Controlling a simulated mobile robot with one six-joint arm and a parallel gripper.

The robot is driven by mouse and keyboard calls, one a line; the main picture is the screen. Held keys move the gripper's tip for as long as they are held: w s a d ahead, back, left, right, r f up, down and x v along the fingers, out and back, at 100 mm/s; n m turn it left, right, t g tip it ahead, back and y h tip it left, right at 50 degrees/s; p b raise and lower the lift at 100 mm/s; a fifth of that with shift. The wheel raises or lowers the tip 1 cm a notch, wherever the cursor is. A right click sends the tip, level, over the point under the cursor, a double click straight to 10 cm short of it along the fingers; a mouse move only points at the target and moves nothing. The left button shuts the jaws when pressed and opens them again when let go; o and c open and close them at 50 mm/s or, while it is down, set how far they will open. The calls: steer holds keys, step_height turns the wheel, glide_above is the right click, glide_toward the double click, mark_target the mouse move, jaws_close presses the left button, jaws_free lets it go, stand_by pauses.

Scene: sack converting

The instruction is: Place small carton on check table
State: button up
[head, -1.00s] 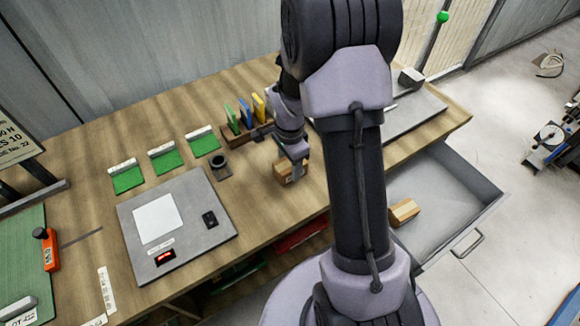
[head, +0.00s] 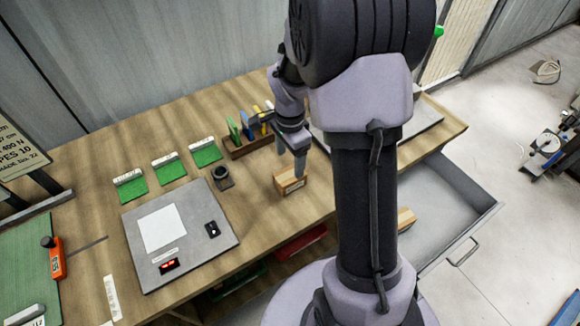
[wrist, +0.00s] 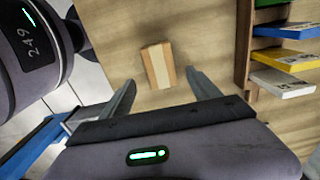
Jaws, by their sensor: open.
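A small brown carton (head: 290,181) with a pale band and a label stands on the wooden table (head: 95,165), right of the grey scale plate. It also shows in the wrist view (wrist: 158,65), resting on the wood just beyond my fingertips. My gripper (head: 292,155) is above the carton in the head view, with its fingers apart. In the wrist view my gripper (wrist: 162,85) is open and empty, with a clear gap to the carton. Another similar carton (head: 405,219) lies in the open drawer, partly hidden behind my arm.
A rack (head: 262,142) holding coloured cards stands just behind the carton. A small dark cup holder (head: 222,177), the grey scale (head: 195,260) and green pads (head: 168,168) are to the left. The open grey drawer (head: 470,195) juts out at right. Bare wood surrounds the carton.

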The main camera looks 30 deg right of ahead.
mark_target(288, 175)
steer(key=s+a+r+n+t, duration=0.1)
steer(key=s+a+r+n, duration=0.15)
steer(key=r, duration=0.45)
steer(key=s+a+r+n+t, duration=0.1)
steer(key=a+r+n, duration=0.15)
steer(key=r, duration=0.35)
steer(key=s+a+r+n+t+y, duration=0.1)
steer(key=s+a+r+n+t, duration=0.1)
steer(key=s+a+r+n, duration=0.2)
steer(key=s+a+r+n+t+y, duration=0.1)
steer(key=s+a+r+n, duration=0.3)
steer(key=s+a, duration=0.3)
steer(key=s, duration=0.3)
steer(key=shift+r+t+p, duration=0.25)
steer(key=shift+t+p, duration=0.05)
steer(key=shift+t, duration=0.1)
